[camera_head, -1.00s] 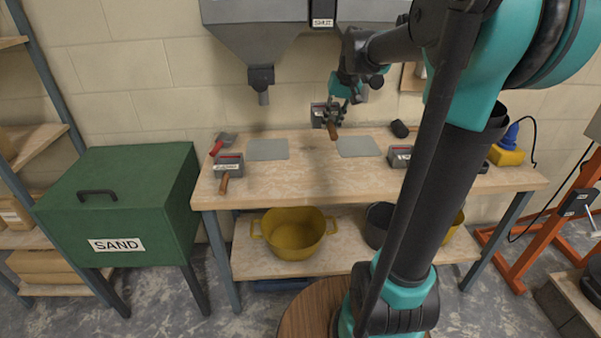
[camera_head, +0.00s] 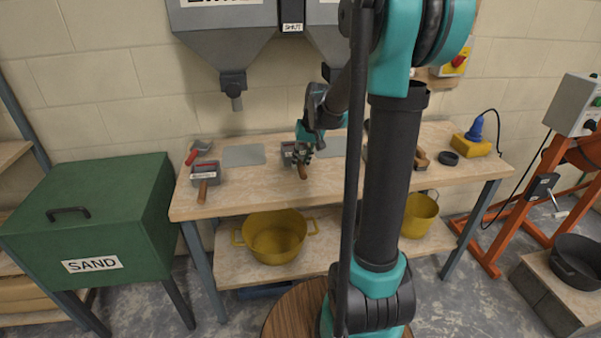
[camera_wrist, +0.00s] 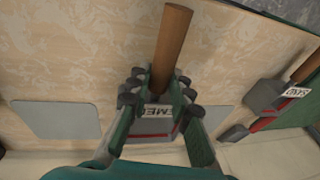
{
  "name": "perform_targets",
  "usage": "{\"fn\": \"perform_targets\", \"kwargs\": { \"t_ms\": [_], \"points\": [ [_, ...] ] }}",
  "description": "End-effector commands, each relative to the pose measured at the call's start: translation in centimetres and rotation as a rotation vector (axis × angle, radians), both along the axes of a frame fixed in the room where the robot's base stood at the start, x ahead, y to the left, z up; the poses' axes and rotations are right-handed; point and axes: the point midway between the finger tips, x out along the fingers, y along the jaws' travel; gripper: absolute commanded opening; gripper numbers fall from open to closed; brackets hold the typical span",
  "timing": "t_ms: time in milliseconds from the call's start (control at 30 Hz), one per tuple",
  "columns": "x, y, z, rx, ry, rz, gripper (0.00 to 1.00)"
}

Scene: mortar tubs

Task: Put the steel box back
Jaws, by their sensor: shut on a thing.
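The steel box (camera_head: 289,148) is grey with a red stripe, a white label and a wooden handle (camera_head: 303,172). My gripper (camera_head: 305,152) is shut on it, between the two grey mats on the bench. In the wrist view the gripper (camera_wrist: 157,92) grips the box (camera_wrist: 150,127) by the handle's root. The handle points away from the box, and the partly hidden label shows "ME". The box is low over or on the bench; I cannot tell whether it touches. A similar box labelled SAND (camera_wrist: 262,95) stands apart; it is left on the bench in the head view (camera_head: 205,170).
The left grey mat (camera_head: 244,155) lies bare on the bench (camera_head: 250,190). Hopper spouts (camera_head: 236,102) hang above. My arm hides the bench's middle right.

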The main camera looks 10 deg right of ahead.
Motion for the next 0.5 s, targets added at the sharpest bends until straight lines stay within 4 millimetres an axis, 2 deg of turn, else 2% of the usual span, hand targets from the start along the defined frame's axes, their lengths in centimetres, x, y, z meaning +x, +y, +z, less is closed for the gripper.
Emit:
{"fn": "perform_targets", "kwargs": {
  "t_ms": [167, 400, 500],
  "points": [
    [0.0, 0.0, -1.1, 0.000, 0.000, 0.000, 0.00],
    [0.0, 0.0, -4.0, 0.000, -0.001, 0.000, 0.00],
    [0.0, 0.0, -4.4, 0.000, -0.001, 0.000, 0.00]
  ]
}}
